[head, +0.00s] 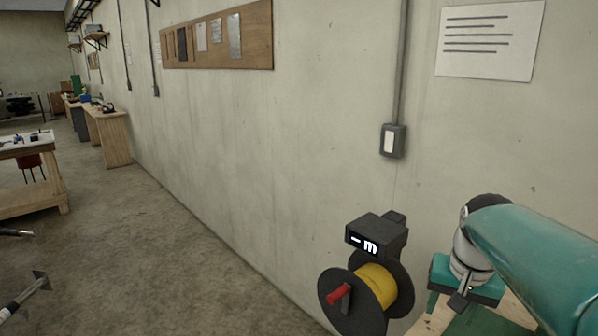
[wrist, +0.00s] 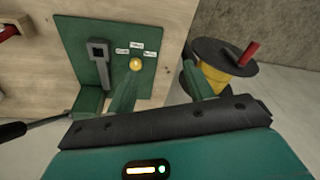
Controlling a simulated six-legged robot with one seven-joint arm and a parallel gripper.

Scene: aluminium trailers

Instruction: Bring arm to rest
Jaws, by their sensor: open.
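My teal arm (head: 545,255) reaches in from the right edge of the head view, and my gripper (head: 455,303) hangs at its end, beside the spool and over a wooden surface. In the wrist view, my gripper (wrist: 162,68) has its two green fingers spread apart, with nothing seen between them. Beyond the fingers lies a green panel (wrist: 87,37) with a grey block-like fitting (wrist: 98,52), a yellow round knob (wrist: 136,64) and small white labels. I cannot tell whether the left finger touches the panel. The fingertips are partly hard to make out against it.
A black spool (head: 335,290) with yellow winding and a red handle stands left of my gripper, below a dark display box (head: 375,233). It also shows in the wrist view (wrist: 215,50). The wall (head: 300,130) runs behind. Open floor (head: 150,260) lies to the left.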

